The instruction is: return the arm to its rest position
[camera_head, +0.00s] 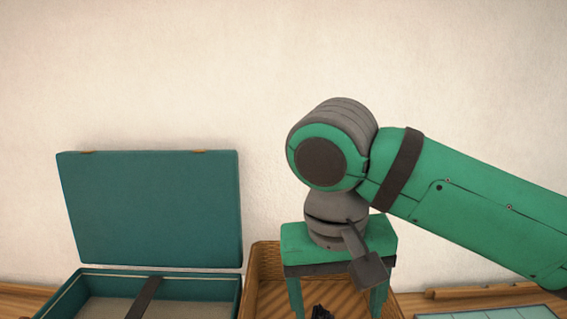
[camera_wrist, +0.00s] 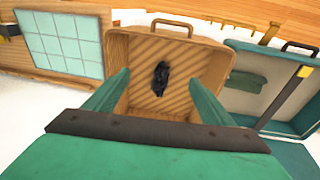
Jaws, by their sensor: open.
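My arm reaches in from the right in the head view and bends down at the wrist. My gripper (camera_head: 336,308) points down over a wicker case (camera_head: 265,270), its two green fingers spread apart. In the wrist view my gripper (camera_wrist: 158,80) is open, with nothing held between the fingers. A small dark object (camera_wrist: 160,78) lies on the striped floor of the wicker case (camera_wrist: 195,58), below the gap between the fingers. The dark object also shows low in the head view (camera_head: 320,312), partly cut off by the frame edge.
An open teal case (camera_head: 150,208) with a dark strap stands left of the wicker case; it also shows in the wrist view (camera_wrist: 238,105). A light blue gridded panel (camera_head: 490,312) lies to the right. A plain wall stands behind.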

